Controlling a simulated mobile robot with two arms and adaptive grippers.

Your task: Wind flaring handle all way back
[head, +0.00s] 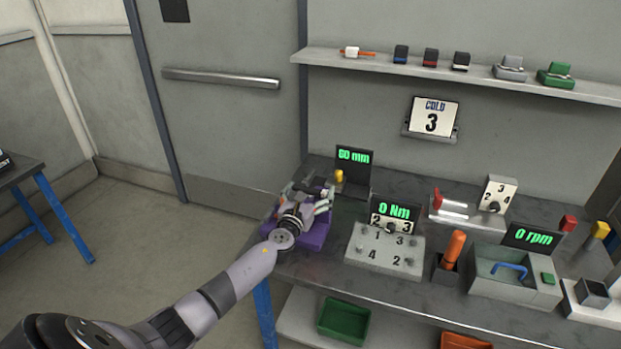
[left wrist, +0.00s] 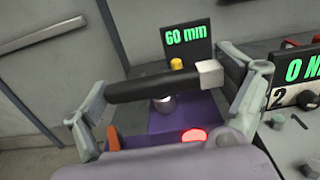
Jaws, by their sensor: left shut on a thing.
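The flaring handle (left wrist: 155,85) is a black bar with a grey block at its right end, in the left wrist view. It lies across the view above a purple flaring tool body (left wrist: 175,120). The purple body also shows in the head view (head: 312,236), at the bench's left end. My left gripper (left wrist: 178,82) is shut on the handle, one finger towards each end of it. In the head view my left gripper (head: 303,203) hides most of the tool. A glowing red spot and an orange piece show on or beside the tool. My right gripper is out of view.
A display (head: 355,170) reading 60 mm stands behind the tool, with a yellow knob (head: 339,176) beside it. To the right is a numbered grey block (head: 385,250) with a 0 Nm display (head: 396,212). Further right stands an orange-handled tool (head: 454,248).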

